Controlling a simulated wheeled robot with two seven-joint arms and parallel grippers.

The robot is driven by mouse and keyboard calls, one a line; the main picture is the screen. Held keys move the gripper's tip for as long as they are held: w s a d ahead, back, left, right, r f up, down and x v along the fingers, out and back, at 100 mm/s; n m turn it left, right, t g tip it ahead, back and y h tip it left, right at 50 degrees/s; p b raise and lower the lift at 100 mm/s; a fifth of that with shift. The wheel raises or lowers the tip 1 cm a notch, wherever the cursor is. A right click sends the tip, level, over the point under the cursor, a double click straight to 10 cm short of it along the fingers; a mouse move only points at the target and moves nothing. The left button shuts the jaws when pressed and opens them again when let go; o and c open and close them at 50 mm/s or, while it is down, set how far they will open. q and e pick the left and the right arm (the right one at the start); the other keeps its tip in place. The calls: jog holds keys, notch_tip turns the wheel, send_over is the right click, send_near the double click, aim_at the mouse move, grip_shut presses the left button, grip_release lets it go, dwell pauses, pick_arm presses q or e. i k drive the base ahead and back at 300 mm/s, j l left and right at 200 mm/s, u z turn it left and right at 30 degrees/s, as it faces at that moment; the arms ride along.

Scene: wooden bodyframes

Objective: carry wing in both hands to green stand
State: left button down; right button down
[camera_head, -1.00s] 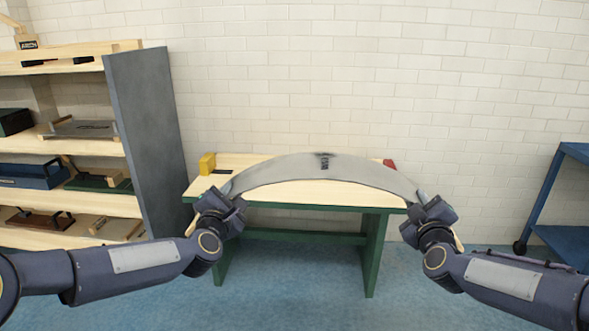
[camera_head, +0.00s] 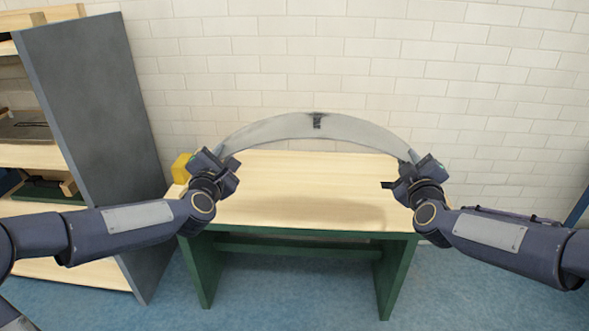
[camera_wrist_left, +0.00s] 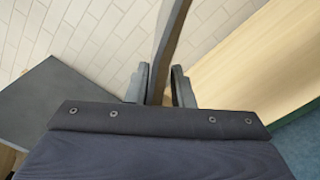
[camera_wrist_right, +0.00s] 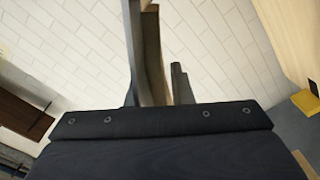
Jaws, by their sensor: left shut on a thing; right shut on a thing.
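The wing (camera_head: 300,127) is a grey, arched panel with a small dark mark near its middle. It spans between my two grippers, held up above the table. My left gripper (camera_head: 222,160) is shut on its left end; the left wrist view shows the wing's edge (camera_wrist_left: 168,45) between the fingers. My right gripper (camera_head: 412,162) is shut on its right end; the right wrist view shows the edge (camera_wrist_right: 152,60) between the fingers.
A yellow block (camera_head: 181,168) sits at the table's back left corner. A shelf unit with a grey side panel (camera_head: 88,130) stands close on the left. A white brick wall (camera_head: 480,90) is behind. The tabletop's middle looks clear.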

aim_at(297, 182)
jog(key=i+j, duration=0.15)
jog(key=i, duration=0.4)
jog(key=i+j, duration=0.15)
jog(key=i, duration=0.45)
